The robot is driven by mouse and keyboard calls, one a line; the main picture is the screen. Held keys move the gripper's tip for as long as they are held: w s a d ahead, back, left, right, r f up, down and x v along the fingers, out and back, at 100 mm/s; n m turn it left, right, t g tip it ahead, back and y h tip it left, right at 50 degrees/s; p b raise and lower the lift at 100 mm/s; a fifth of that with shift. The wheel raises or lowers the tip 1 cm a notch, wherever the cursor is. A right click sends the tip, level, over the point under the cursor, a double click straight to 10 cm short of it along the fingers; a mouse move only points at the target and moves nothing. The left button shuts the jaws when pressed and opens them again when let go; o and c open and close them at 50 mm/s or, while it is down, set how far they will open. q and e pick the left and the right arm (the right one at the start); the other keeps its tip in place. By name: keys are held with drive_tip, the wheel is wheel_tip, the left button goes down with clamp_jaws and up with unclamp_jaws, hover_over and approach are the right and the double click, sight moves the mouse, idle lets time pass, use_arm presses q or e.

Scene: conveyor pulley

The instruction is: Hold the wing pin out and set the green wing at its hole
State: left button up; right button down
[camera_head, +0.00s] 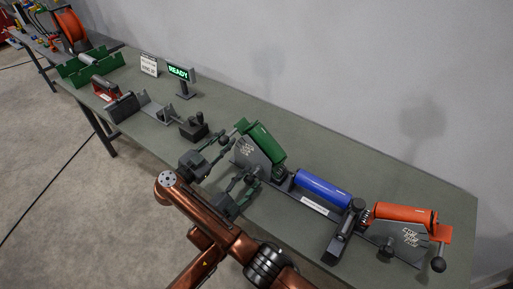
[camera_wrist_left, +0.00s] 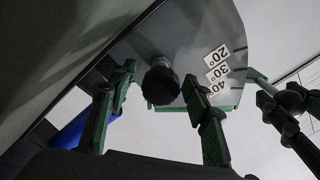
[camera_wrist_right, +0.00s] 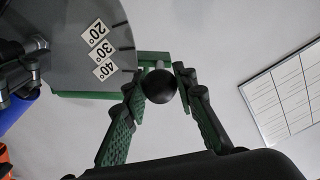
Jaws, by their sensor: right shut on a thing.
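The green wing (camera_head: 262,143) carries a green roller behind a grey angle plate (camera_wrist_left: 215,40) marked 20°, 30° and 40°. My right gripper (camera_head: 225,146) is shut on the wing's black ball knob (camera_wrist_right: 159,86), at the end of its green bar. The wing pin's black knob (camera_wrist_left: 160,82) stands on the plate's face. My left gripper (camera_head: 243,180) is open, with its fingers on either side of this knob and gaps visible between. The pin's hole is hidden behind its knob. I cannot tell whether the pin is out.
A blue roller (camera_head: 323,190) and an orange wing (camera_head: 402,215) with its own plate and ball knob lie to the right on the table. A READY sign (camera_head: 179,73) and a paper card (camera_head: 149,65) stand at the back. Other fixtures fill the table's far left.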

use_arm(q)
drive_tip(key=shift+s, duration=0.1)
drive_tip(key=shift+v, duration=3.45)
use_arm(e)
drive_tip(key=c, duration=1.5)
unclamp_jaws()
drive_tip(key=shift+c, duration=0.2)
drive_tip(key=shift+a, duration=0.1)
drive_tip(key=shift+v, duration=3.5)
